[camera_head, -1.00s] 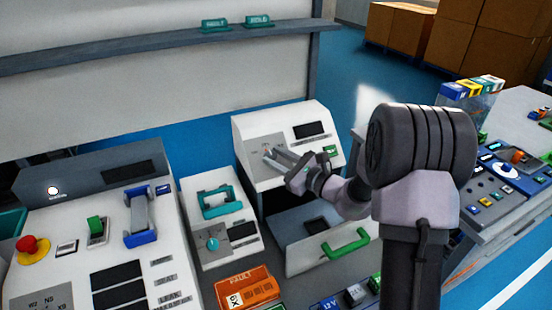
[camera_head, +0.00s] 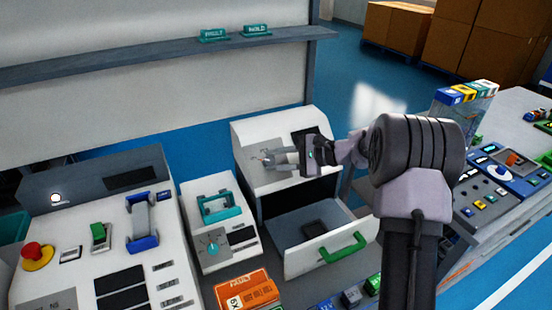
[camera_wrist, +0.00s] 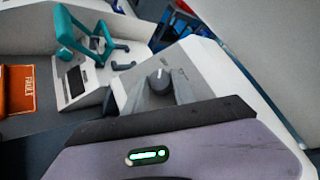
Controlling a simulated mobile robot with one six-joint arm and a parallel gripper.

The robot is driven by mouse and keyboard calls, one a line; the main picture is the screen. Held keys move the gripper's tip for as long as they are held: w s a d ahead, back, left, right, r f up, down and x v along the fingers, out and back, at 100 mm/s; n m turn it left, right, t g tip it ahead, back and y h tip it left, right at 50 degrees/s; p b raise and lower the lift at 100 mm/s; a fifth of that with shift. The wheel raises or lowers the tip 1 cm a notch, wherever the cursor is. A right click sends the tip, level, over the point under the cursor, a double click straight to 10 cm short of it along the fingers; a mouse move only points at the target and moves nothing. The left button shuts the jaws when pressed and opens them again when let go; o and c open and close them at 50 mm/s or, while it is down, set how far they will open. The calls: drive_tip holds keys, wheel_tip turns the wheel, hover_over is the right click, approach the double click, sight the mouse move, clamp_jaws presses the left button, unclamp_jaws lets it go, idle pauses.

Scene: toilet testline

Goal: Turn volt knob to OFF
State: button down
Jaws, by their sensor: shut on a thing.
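In the head view the fingertips mostly cover the knob. The labels around it are not readable, so I cannot tell which setting it points to.
Below the box an open drawer (camera_head: 300,257) with a green handle (camera_head: 344,247) sticks out. A teal-handled unit (camera_head: 217,205) stands to the left. An orange FAULT bin (camera_head: 247,291) lies in front. A shelf (camera_head: 130,57) runs behind.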

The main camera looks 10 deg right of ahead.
drive_tip(key=shift+n+g, duration=0.3)
drive_tip(key=shift+n, duration=0.1)
drive_tip(key=c, duration=1)
unclamp_jaws()
drive_tip(key=shift+c, duration=0.2)
drive_tip(key=p+v, duration=0.5)
drive_tip(key=v, duration=1.2)
drive_tip(key=shift+d+r, duration=0.15)
drive_tip(key=shift+d, duration=0.05)
